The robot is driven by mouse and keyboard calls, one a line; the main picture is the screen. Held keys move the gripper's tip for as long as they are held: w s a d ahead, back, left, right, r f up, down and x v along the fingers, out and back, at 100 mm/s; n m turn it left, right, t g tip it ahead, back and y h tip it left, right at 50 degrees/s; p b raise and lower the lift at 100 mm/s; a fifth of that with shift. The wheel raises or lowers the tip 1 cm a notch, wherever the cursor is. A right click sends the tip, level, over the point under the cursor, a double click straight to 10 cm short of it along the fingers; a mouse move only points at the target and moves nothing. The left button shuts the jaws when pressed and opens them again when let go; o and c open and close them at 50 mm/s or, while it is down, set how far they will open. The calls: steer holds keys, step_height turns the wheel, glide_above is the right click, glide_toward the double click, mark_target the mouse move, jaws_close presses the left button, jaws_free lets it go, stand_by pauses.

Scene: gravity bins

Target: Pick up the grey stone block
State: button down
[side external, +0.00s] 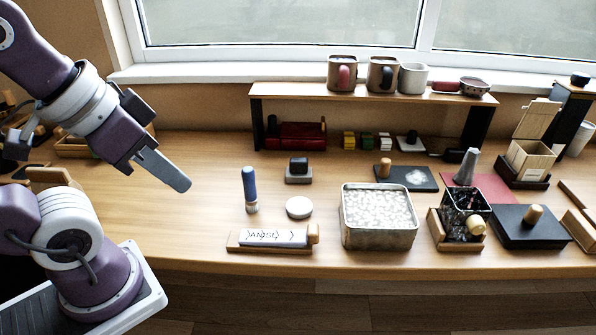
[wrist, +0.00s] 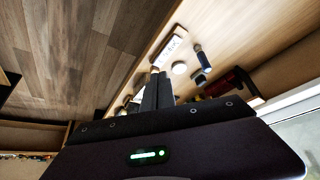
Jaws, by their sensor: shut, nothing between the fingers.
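The likeliest grey stone block (side external: 299,178) is a small squarish grey piece on the table, left of centre in the side external view. A black cube-like piece (side external: 298,164) sits on top of it. I cannot make the block out clearly in the wrist view. My gripper (side external: 181,184) is in the air to the left of the block, well apart from it, with its fingers slanting down to the right. In the wrist view the fingers (wrist: 156,88) are together and hold nothing.
A blue-handled brush (side external: 249,188), a white disc (side external: 299,207) and a lettered strip on a wooden stand (side external: 272,238) are near the block. A metal tin (side external: 379,239) stands to the right. A low shelf (side external: 375,95) with mugs runs behind. Table left of the brush is clear.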

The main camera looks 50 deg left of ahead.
stand_by(0.3)
steer(key=shift+c, duration=0.7)
jaws_free()
steer(key=n+g+y, duration=0.1)
steer(key=n+g, duration=0.3)
steer(key=n, duration=0.5)
glide_above(299, 168)
step_height(299, 168, down, 15)
steer(key=f, duration=0.3)
steer(key=w+a+f, duration=0.1)
steer(key=shift+f, duration=0.2)
steer(key=f, duration=0.7)
steer(key=shift+w+a, duration=0.15)
steer(key=shift+a, duration=0.1)
